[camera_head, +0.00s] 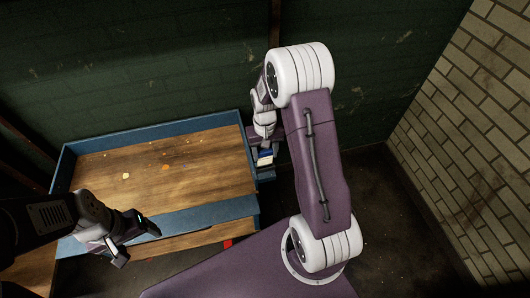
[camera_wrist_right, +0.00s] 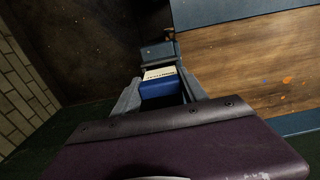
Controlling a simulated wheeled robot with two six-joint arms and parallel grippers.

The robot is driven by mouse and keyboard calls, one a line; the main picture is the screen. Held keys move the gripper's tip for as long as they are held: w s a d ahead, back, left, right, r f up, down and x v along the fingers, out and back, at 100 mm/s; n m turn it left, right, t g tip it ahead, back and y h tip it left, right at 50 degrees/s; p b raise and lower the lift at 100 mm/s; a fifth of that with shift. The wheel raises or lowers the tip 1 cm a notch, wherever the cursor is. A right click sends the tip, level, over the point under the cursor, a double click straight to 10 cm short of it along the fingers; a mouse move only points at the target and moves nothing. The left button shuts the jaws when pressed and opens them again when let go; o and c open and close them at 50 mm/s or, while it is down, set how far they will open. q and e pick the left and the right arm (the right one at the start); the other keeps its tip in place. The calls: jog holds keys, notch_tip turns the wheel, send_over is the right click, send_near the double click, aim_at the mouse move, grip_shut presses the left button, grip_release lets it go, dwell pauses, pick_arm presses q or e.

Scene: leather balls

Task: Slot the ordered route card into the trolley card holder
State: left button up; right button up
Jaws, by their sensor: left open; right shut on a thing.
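The route card (camera_wrist_right: 161,88) is blue with a cream band carrying dark print; the print is too small to read. My right gripper (camera_wrist_right: 161,78) is shut on it. In the head view the card (camera_head: 265,155) shows as a small blue and white piece at the trolley's right end. The blue-grey card holder (camera_wrist_right: 160,51) sits just beyond the card in the right wrist view. I cannot tell whether the card touches it. The trolley (camera_head: 155,223) has a wooden deck and blue rims. My left gripper (camera_head: 137,245) is open and empty near the trolley's front left.
The deck (camera_head: 200,165) is bare except for small pale and orange flecks. A green brick wall (camera_head: 130,60) stands behind, and a pale brick wall (camera_head: 465,130) at the right. A small red piece (camera_head: 228,243) shows below the front rim. Dark floor (camera_head: 385,190) lies clear at right.

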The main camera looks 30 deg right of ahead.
aim_at(265, 158)
jog(key=shift+f+b, duration=0.55)
jog(key=shift+f, duration=1.05)
dwell(1.6)
jog(key=o, duration=1.4)
jog(key=shift+c, duration=0.2)
notch_tip(265, 158, up, 9)
jog(key=shift+p, duration=0.6)
